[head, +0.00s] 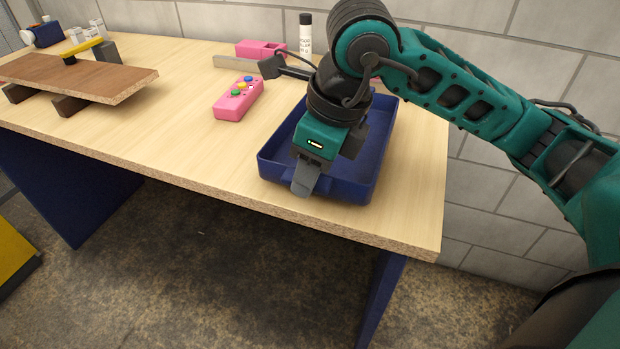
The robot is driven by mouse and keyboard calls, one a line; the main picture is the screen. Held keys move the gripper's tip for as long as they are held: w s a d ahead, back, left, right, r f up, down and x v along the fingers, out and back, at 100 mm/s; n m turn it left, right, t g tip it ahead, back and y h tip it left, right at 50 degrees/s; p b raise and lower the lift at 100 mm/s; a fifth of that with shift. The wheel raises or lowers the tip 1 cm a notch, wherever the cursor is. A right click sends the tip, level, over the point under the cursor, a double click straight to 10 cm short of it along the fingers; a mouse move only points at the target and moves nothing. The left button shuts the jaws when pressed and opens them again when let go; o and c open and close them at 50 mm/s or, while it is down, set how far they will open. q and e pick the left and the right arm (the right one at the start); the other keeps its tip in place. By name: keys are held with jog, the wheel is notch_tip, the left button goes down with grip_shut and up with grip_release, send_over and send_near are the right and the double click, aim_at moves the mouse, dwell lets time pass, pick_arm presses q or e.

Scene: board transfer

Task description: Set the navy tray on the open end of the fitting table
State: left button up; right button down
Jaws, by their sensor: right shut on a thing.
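The navy tray (376,165) is over the right end of the light wood fitting table (416,205), near its front edge. It looks level and empty. I cannot tell whether its base touches the tabletop or hangs just above it. My right gripper (306,180) comes down over the tray and is shut on its front wall, left of the middle. My right wrist and forearm hide much of the tray's inside and back. My left gripper is not in view.
Left of the tray lies a pink controller (238,100) with coloured buttons. Behind are a pink box (258,48) and a white bottle (305,36) with a black cap. A brown board (85,78) on dark supports fills the left. A grey block wall (540,40) stands behind.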

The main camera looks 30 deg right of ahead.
jog(key=shift+f, duration=0.8)
jog(key=c, duration=0.8)
grip_release()
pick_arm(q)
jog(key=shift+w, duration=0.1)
pick_arm(e)
jog(key=shift+r, duration=0.1)
pick_arm(q)
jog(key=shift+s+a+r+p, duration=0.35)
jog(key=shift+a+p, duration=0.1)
jog(key=shift+p, duration=0.65)
pick_arm(e)
jog(key=v, duration=1.2)
